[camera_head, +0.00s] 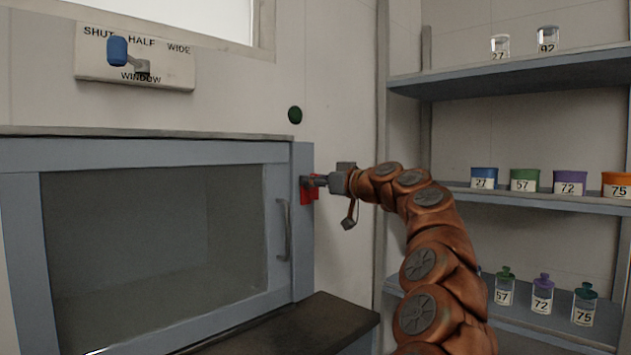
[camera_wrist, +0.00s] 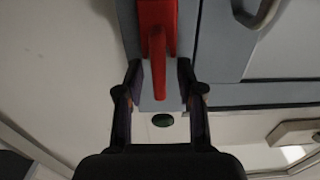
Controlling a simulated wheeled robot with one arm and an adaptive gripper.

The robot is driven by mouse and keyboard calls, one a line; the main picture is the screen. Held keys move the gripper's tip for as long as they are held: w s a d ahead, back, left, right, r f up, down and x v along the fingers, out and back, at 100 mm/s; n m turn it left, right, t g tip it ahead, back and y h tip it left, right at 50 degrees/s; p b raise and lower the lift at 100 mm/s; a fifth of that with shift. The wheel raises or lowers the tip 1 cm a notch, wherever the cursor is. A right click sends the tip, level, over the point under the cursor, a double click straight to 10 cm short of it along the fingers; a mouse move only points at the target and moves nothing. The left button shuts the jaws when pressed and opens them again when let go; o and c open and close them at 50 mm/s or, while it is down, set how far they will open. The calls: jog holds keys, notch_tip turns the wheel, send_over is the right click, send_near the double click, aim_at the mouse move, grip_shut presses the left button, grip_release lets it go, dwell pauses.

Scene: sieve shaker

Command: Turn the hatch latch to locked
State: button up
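The red hatch latch (camera_head: 308,194) is on the right frame post of the blue-grey hatch (camera_head: 278,160). In the wrist view the latch (camera_wrist: 157,62) shows as a red plate with a narrower red lever on it. My gripper (camera_head: 318,182) is at the latch, reaching in from the right. In the wrist view my gripper (camera_wrist: 158,78) is open, one finger on each side of the red lever, with a visible gap on both sides. No contact shows. In the head view my gripper partly covers the latch, and I see no lock marking.
A green round button (camera_head: 295,115) is on the wall above the latch. A window lever (camera_head: 118,52) sits on its plate at upper left. The hatch handle (camera_head: 284,230) is left of the latch. Shelves (camera_head: 520,75) with labelled jars stand at right. A dark ledge (camera_head: 310,320) lies below.

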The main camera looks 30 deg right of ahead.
jog(key=shift+c, duration=0.2)
grip_shut()
jog(key=shift+d+m+p, duration=0.1)
jog(key=shift+m+p, duration=0.35)
jog(key=shift+m, duration=0.15)
jog(key=shift+w+d+f+m+p, duration=0.1)
jog(key=shift+d+f+m+p, duration=0.15)
jog(key=shift+m+p, duration=2.2)
jog(key=shift+w+d+f+m+p, duration=0.1)
jog(key=shift+d+f+m+p, duration=0.2)
jog(key=shift+m+p, duration=2.2)
jog(key=shift+w+d+f+m+p, duration=0.1)
jog(key=shift+f+m+p, duration=0.25)
jog(key=shift+m+p, duration=2.1)
jog(key=shift+f+m+b, duration=0.1)
jog(key=shift+m+b, duration=0.7)
jog(key=shift+m, duration=0.2)
